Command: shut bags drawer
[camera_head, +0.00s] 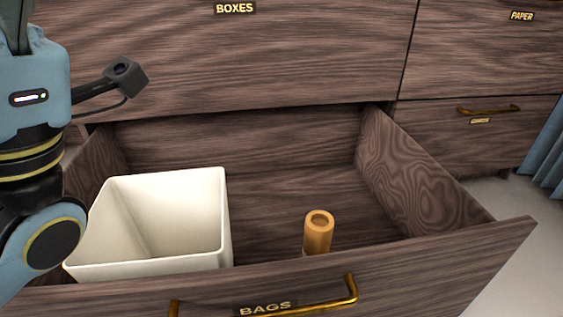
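The bags drawer (420,275) is pulled open at the bottom of the view. Its front carries a "BAGS" label (265,308) and a brass handle (352,288). Inside it, a cream square bin (165,265) stands at the left and an orange-brown cylinder (318,234) with a hole in its top stands right of the middle. My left arm comes in at the left edge, over the drawer's left side; its gripper cannot be made out. My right gripper is not in view.
Above is the closed boxes drawer (250,60). At the right are a paper drawer (490,55) and a closed lower drawer (470,140) with a brass handle. Blue cloth (548,150) hangs at the right edge. Pale floor (530,270) is free at the right.

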